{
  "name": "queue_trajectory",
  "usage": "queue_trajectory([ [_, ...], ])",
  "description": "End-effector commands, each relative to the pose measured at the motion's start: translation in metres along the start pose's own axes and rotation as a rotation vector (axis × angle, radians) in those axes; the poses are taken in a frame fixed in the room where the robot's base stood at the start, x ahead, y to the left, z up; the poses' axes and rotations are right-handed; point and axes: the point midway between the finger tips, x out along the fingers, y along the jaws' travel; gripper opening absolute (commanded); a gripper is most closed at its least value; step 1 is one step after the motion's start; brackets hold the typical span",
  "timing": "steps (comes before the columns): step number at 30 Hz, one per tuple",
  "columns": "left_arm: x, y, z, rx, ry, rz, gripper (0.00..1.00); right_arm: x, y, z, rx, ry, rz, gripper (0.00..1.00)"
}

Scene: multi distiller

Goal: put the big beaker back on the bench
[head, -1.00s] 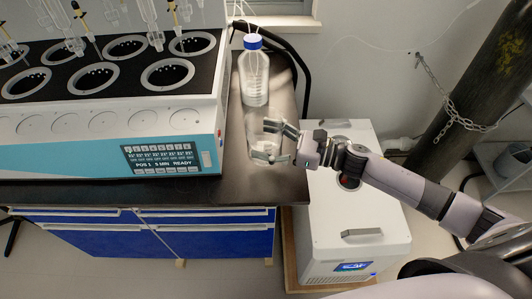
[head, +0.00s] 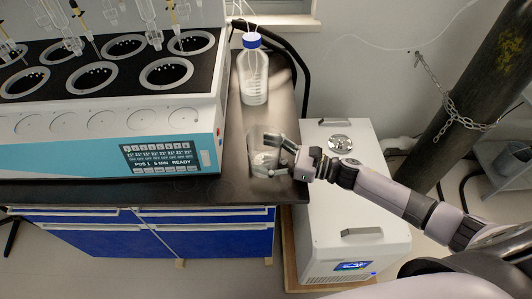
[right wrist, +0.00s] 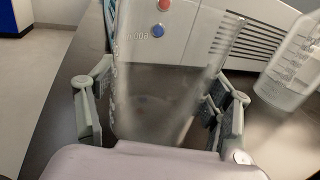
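The big beaker (head: 257,143) is clear glass and stands on the dark bench (head: 225,188) near its right end, in front of the blue-capped bottle. My right gripper (head: 268,157) reaches in from the right at the beaker, one finger on each side. In the right wrist view the beaker (right wrist: 155,85) fills the space between the fingers of the right gripper (right wrist: 155,110). The fingers look spread, with a gap beside the glass at left; contact at right is unclear. The beaker's base is partly hidden by the gripper. My left gripper is not in view.
A bottle (head: 254,85) with a blue cap and tubing stands behind the beaker. The distiller (head: 105,120) fills the bench to the left. A white floor unit (head: 345,215) stands right of the bench edge. A chained dark cylinder (head: 470,90) is farther right.

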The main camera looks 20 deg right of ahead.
Motion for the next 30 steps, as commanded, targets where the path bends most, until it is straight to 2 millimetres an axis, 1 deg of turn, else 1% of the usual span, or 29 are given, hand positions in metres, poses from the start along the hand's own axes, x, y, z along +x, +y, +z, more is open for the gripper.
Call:
queue_trajectory([
  [1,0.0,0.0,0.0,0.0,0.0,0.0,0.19,0.0,0.0,0.0,0.0,0.0,0.0,0.79],
  [6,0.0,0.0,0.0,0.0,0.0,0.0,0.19,0.0,0.0,0.0,0.0,0.001,0.0,0.9],
  [7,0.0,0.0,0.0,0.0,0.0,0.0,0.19,0.0,0.0,0.0,0.0,0.001,0.0,0.91],
  [16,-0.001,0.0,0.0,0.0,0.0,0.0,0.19,0.0,0.0,0.001,0.0,0.0,0.0,0.91],
  [19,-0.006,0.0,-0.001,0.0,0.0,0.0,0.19,0.0,0.0,0.006,0.0,0.001,0.0,0.91],
  [23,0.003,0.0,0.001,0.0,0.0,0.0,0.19,-0.021,0.0,-0.001,0.001,0.004,-0.001,0.91],
  [30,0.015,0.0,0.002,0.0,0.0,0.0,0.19,-0.074,0.0,-0.001,0.002,0.005,-0.002,0.91],
])
